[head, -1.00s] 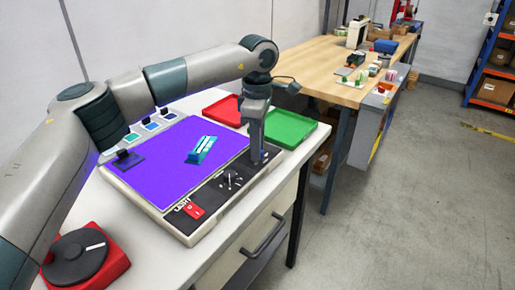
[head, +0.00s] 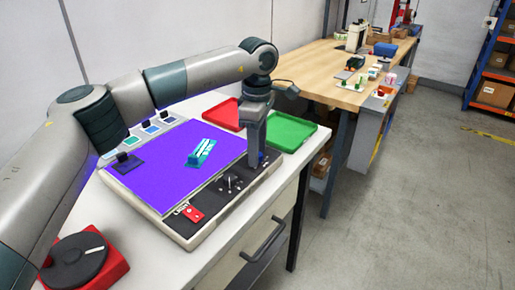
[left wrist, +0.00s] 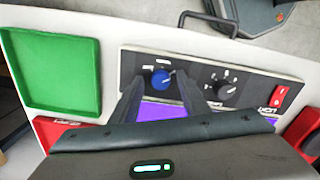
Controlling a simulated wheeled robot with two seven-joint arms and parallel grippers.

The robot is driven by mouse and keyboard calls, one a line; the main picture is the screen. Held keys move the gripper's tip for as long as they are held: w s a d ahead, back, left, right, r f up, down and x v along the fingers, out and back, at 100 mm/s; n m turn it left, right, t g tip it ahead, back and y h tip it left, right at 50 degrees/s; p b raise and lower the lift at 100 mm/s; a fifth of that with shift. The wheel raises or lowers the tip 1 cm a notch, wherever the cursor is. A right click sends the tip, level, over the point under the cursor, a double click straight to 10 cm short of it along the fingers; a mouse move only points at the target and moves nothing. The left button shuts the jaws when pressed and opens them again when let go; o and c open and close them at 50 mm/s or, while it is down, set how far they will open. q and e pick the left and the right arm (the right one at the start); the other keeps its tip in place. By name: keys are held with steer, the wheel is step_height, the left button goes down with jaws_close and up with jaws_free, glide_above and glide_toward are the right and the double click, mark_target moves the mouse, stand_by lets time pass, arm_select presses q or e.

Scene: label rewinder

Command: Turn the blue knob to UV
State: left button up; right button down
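The blue knob (left wrist: 160,78) is on a dark panel strip in the left wrist view, with a pale pointer mark toward its right side. The small labels around it are too blurred to read. My left gripper (left wrist: 159,86) is open, with one finger on each side of the knob in that view; I cannot tell whether they touch it. In the head view my left gripper (head: 258,160) points down at the far end of the panel and mostly hides the knob. My right gripper is not in view.
A black knob (left wrist: 222,88) and a red switch (left wrist: 279,96) share the panel. The glowing violet surface (head: 165,180) carries a teal object (head: 201,153). A green tray (head: 290,131) and a red tray (head: 222,114) lie beyond. A red base with a black disc (head: 80,262) stands nearby.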

arm_select(q)
steer(key=shift+r, duration=0.6)
step_height(320, 180, up, 16)
steer(key=b, duration=0.1)
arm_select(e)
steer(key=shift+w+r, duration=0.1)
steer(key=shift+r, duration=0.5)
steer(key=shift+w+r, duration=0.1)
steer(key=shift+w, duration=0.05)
